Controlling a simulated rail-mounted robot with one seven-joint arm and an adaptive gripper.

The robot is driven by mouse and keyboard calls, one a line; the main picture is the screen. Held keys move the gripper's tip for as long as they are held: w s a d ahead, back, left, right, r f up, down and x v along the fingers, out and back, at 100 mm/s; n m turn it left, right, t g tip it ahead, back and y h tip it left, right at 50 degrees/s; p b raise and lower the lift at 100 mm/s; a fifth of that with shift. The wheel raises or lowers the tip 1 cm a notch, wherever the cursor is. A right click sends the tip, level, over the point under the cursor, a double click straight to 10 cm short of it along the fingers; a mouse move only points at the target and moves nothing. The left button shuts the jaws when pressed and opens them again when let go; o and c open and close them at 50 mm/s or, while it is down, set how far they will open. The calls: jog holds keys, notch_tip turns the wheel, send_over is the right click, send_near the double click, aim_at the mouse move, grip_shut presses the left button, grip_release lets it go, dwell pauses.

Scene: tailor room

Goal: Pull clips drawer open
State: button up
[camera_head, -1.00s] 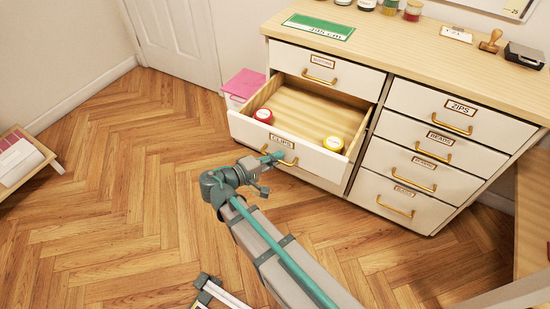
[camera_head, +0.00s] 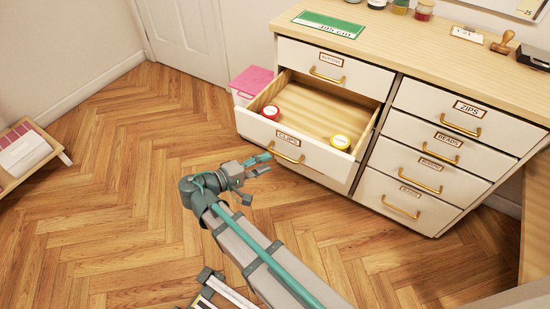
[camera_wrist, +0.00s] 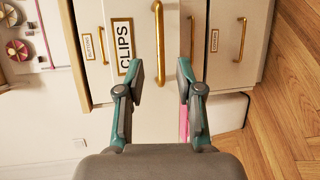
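The clips drawer (camera_head: 262,128) stands pulled out from the cabinet, with its inside showing in the head view. In the wrist view the label (camera_wrist: 122,45) and the handle (camera_wrist: 158,42) show ahead of my gripper. My gripper (camera_head: 262,163) is apart from the handle, in front of and left of it in the head view. In the wrist view its fingers (camera_wrist: 162,75) are spread with nothing between them.
The buttons drawer (camera_head: 330,70) above is shut, as are the zips drawer (camera_head: 465,110) and those below it. A pink-topped box (camera_head: 248,80) stands left of the cabinet. The wood floor (camera_head: 110,190) to the left is clear.

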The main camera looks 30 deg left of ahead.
jog(key=shift+v, duration=2.35)
jog(key=s+d+f+m+g, duration=0.25)
jog(key=d+f+g, duration=1.05)
jog(key=d+f, duration=1.25)
jog(key=s+d+f+m+g+y, duration=0.1)
jog(key=s+d+f+m+g, duration=0.1)
jog(key=s+d+f+g, duration=0.3)
jog(key=s+d+f+m+g+y, duration=0.1)
jog(key=s+d+f+m, duration=0.15)
jog(key=d, duration=0.45)
jog(key=s+d+f+m+g+y, duration=0.3)
jog(key=s+d+m+g+y, duration=0.25)
jog(key=s+d, duration=0.55)
jog(key=w+r+t+p, duration=0.3)
jog(key=r+p, duration=1.2)
jog(key=p, duration=0.5)
jog(key=shift+w+a+r+m+t, duration=0.25)
jog(key=shift+a+m+t, duration=0.1)
jog(key=shift+m, duration=0.1)
